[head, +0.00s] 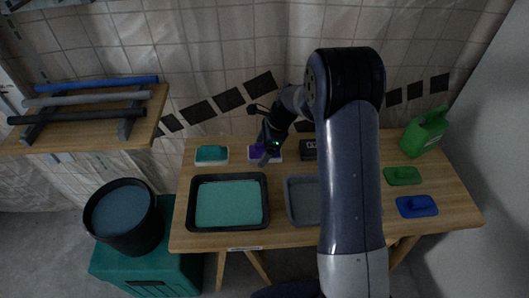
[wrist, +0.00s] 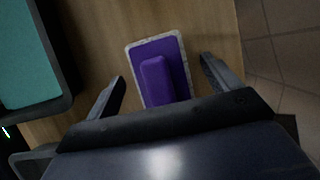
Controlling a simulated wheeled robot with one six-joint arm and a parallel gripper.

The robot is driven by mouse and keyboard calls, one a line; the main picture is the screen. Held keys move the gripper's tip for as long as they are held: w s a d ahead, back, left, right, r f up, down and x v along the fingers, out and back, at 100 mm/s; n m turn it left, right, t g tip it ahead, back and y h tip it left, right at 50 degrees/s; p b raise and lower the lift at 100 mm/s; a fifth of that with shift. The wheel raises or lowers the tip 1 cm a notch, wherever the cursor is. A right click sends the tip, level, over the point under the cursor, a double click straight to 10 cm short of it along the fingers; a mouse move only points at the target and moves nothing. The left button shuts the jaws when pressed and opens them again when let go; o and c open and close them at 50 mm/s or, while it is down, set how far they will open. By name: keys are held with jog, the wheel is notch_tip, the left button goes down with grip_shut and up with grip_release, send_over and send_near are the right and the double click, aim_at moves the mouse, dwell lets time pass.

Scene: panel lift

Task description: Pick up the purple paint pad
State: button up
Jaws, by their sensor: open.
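The purple paint pad (wrist: 158,72) lies on the wooden table, its raised purple handle facing up and a pale rim around its base. In the head view the purple paint pad (head: 258,152) is at the back of the table, partly hidden by my gripper (head: 268,150). In the wrist view my gripper (wrist: 163,82) is open, with one finger on each side of the pad and gaps between. The fingers do not touch the pad. The near end of the pad is hidden behind the gripper body.
A teal pad (head: 212,154) sits left of the purple one, and a dark block (head: 308,150) right. In front are a black tray (head: 265,218) of teal paint and a grey tray (head: 300,201). Green (head: 402,175) and blue (head: 417,206) pads and a green jug (head: 427,131) stand right.

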jog(key=shift+f, duration=0.1)
jog(key=c, duration=1.1)
notch_tip(320, 180, up, 10)
jog(key=shift+p, duration=0.55)
jog(key=o, duration=0.4)
jog(key=c, duration=0.3)
